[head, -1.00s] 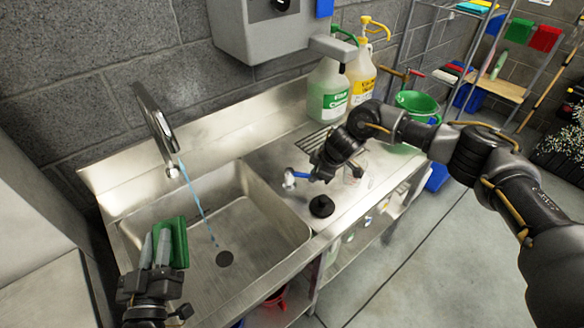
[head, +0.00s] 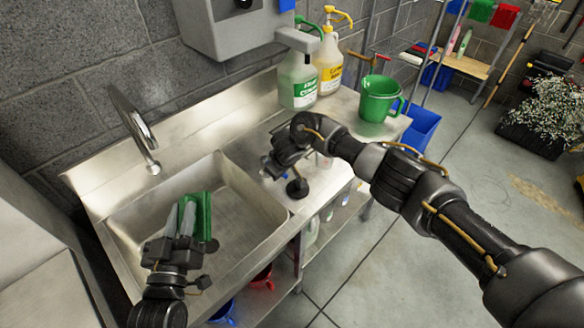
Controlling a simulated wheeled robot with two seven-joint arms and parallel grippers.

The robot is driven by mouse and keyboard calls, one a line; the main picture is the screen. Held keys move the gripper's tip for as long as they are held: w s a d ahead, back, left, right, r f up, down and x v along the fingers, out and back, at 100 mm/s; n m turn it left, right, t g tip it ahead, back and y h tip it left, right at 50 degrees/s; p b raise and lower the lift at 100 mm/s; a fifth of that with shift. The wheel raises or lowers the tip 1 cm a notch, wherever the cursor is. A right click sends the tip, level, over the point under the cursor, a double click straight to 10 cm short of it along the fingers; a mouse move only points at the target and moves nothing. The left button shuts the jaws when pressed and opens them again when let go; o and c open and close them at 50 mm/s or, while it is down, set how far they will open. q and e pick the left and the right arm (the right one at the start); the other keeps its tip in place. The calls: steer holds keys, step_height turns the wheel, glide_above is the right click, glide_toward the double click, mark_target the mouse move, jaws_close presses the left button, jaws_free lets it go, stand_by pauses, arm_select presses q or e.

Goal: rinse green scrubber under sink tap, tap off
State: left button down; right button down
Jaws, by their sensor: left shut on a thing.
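The green scrubber (head: 204,214) is held in my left gripper (head: 186,216), over the left part of the sink basin (head: 243,192). The gripper is shut on it. The metal tap (head: 134,122) rises at the back of the sink, above and left of the scrubber. No water stream shows under its spout. My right gripper (head: 272,168) is over the counter at the basin's right edge. A small blue part (head: 264,159) shows beside it, mostly hidden by the gripper. I cannot tell whether the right jaws are open or shut.
A black round stopper-like piece (head: 297,188) is at the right gripper. A green jug (head: 378,98) and two pump bottles, green-labelled (head: 299,80) and yellow-labelled (head: 328,62), stand on the counter's right. A grey dispenser (head: 240,32) hangs on the wall. My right arm crosses the counter.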

arm_select(q)
steer(key=shift+d, duration=0.15)
arm_select(e)
steer(key=shift+a, duration=0.1)
steer(key=c, duration=1.4)
jaws_free()
